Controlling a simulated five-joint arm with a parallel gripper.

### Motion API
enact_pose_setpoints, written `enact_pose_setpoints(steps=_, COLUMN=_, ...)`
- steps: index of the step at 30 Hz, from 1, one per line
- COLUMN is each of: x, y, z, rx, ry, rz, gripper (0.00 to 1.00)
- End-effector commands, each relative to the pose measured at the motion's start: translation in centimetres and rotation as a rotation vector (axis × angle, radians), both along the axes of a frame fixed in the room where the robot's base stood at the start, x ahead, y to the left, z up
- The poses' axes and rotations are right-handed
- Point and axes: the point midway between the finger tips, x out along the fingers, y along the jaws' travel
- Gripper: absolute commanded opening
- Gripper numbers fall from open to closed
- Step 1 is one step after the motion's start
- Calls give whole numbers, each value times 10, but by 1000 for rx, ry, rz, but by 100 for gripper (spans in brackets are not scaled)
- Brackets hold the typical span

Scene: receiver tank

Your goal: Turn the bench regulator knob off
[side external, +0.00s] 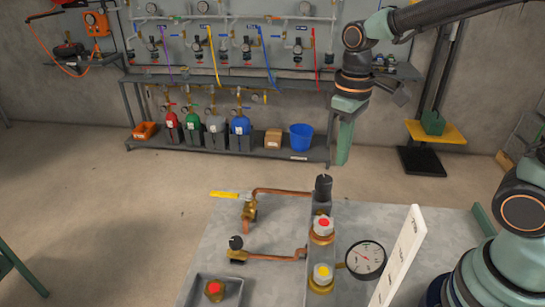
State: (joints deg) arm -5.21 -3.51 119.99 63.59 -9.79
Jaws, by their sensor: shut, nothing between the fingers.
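A grey bench (265,275) carries copper and brass pipework. A small round black knob (236,242) sits on a brass valve body at the left of the lower copper pipe. A taller black cylindrical knob (323,187) stands upright at the far end of the grey manifold strip. I cannot tell from this view which is the regulator knob, nor read any setting. My gripper (343,161) points down, shut and empty, at the upper middle. In the picture it is just above and right of the taller knob, apart from both; its exact distance is unclear.
A yellow-handled valve (230,195), a red-marked fitting (323,224), a yellow-marked fitting (322,274), a round gauge (366,260) and an upright white panel (400,258) crowd the bench. Gas cylinders (214,130) stand on the back shelf.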

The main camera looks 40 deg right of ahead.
Motion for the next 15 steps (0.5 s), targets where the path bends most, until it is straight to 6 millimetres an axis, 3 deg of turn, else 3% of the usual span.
enact_pose_setpoints(steps=5, x=-3, y=15, z=2, rx=0, ry=0, rz=1, gripper=0)
enact_pose_setpoints(steps=15, x=-3, y=14, z=-36, rx=-1, ry=3, rz=0, gripper=0)
